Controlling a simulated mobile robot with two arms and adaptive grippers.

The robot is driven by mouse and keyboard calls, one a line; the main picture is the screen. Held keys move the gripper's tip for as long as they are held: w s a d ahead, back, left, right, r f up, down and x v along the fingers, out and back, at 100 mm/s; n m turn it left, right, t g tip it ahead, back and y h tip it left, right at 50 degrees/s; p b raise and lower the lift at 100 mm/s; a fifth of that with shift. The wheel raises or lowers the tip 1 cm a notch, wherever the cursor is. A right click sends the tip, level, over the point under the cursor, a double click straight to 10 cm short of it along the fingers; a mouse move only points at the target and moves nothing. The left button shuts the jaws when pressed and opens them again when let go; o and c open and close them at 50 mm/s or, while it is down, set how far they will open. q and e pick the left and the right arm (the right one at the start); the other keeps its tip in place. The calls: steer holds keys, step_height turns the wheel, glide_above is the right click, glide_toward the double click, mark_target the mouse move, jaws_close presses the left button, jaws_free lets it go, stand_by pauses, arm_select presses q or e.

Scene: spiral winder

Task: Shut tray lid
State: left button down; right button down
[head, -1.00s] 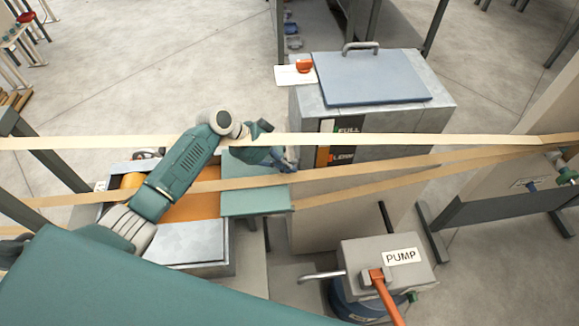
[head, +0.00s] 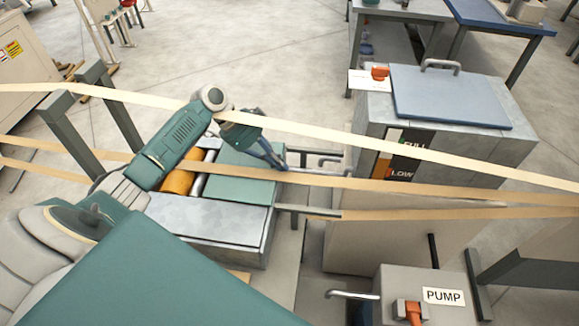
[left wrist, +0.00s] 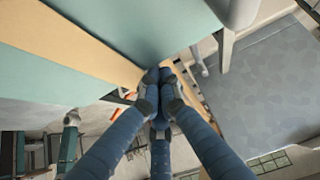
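The tray (head: 213,232) is a grey metal box in the middle of the head view. Its flat green lid (head: 243,168) lies over its right part. An orange roller (head: 183,176) and a grey bar show uncovered to the left of the lid. My left gripper (head: 278,163) is at the lid's right edge. In the left wrist view its blue fingers come together at the tips (left wrist: 159,77), right by the green lid (left wrist: 150,22); nothing is seen between them. Whether the tips touch the lid is hard to tell. My right gripper is in neither view.
Long tan strips (head: 330,180) run across the head view, passing in front of the tray and lid. A grey cabinet with a blue top (head: 450,95) stands at the right. A box labelled PUMP (head: 425,290) stands at front right.

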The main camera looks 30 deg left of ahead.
arm_select(q)
steer(key=shift+s+a+f, duration=0.1)
steer(key=shift+s+a, duration=0.05)
steer(key=shift+a, duration=0.05)
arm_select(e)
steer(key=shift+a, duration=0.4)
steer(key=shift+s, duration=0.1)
